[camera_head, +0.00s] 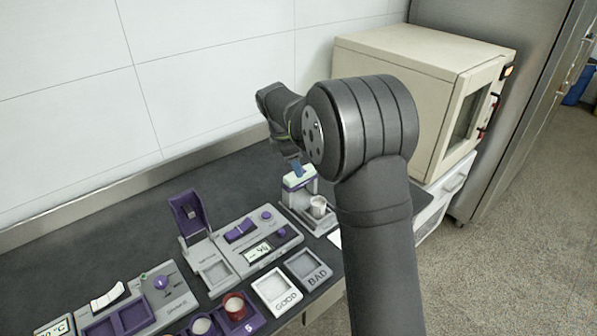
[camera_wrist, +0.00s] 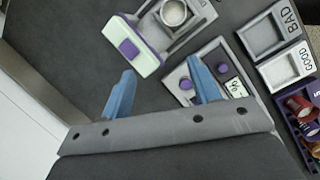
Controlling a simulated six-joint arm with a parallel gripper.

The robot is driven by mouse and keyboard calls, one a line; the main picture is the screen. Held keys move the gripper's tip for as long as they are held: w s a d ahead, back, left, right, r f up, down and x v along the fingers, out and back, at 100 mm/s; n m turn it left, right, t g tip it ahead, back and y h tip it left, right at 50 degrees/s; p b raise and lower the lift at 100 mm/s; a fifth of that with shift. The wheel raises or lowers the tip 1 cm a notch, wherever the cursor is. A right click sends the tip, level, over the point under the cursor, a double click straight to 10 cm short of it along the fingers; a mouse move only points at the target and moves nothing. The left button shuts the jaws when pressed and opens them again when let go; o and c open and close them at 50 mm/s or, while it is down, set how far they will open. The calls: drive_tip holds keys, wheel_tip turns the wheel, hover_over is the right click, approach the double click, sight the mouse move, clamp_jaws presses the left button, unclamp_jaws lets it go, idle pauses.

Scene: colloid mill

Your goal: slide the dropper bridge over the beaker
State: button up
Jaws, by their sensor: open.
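The dropper bridge (camera_head: 299,180) is a pale block with a purple square button; it also shows in the wrist view (camera_wrist: 147,58). It stands at the back end of a small grey station (camera_head: 302,212). The beaker (camera_head: 318,206), a small white cup, stands on the station in front of the bridge, apart from it; it shows at the top of the wrist view (camera_wrist: 173,13). My gripper (camera_wrist: 161,66) has two blue fingers, apart and empty. In the wrist view the bridge lies just beyond the fingertips, slightly left of their middle. In the head view my arm partly hides the gripper.
Left of the station are a grey device with a display (camera_head: 258,245) and a raised purple lid (camera_head: 188,213). GOOD (camera_head: 277,290) and BAD (camera_head: 308,268) trays and a purple rack (camera_head: 238,318) lie in front. A beige oven (camera_head: 400,70) stands at right.

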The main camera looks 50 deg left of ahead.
drive_tip(key=s+a+r+n+t, duration=0.1)
drive_tip(key=s+a+r+n, duration=0.1)
drive_tip(key=a+r+n, duration=0.4)
approach(300, 185)
drive_tip(key=w+f, duration=0.1)
drive_tip(key=w+a+f, duration=0.1)
drive_tip(key=w+f, duration=0.1)
drive_tip(key=w+a+f, duration=0.1)
drive_tip(key=f, duration=0.1)
drive_tip(key=shift+w+f, duration=0.25)
drive_tip(key=shift+w, duration=0.15)
